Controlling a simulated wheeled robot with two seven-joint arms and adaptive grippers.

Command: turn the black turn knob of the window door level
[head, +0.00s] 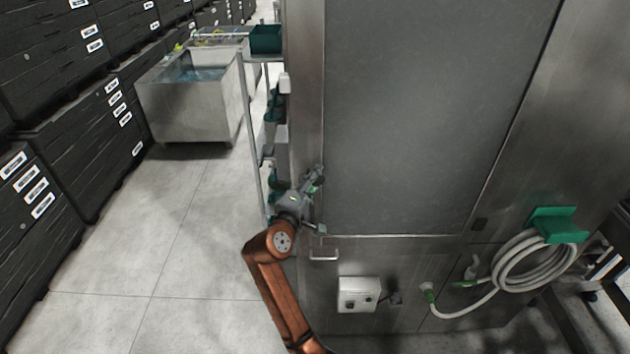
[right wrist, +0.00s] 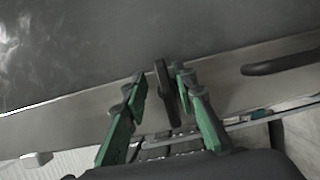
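The window door (head: 425,110) is a large grey panel in a steel frame in the head view. Its dark pane (right wrist: 150,45) fills the upper part of the right wrist view. The black turn knob (right wrist: 166,93) sits on the steel strip below the pane and shows as an upright narrow bar. My right gripper (head: 318,203) is at the door's lower left corner. In the right wrist view its green fingers (right wrist: 160,84) are apart, one on each side of the knob, the right one closer. Contact is unclear. The knob cannot be made out in the head view. My left gripper is not in view.
A dark bar handle (right wrist: 283,63) lies right of the knob. Below the door are a small handle (head: 324,255), a white switch box (head: 359,294) and a coiled hose (head: 535,262). A shelf rack (head: 250,130) stands close left of the machine. The floor (head: 190,240) is clear farther left.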

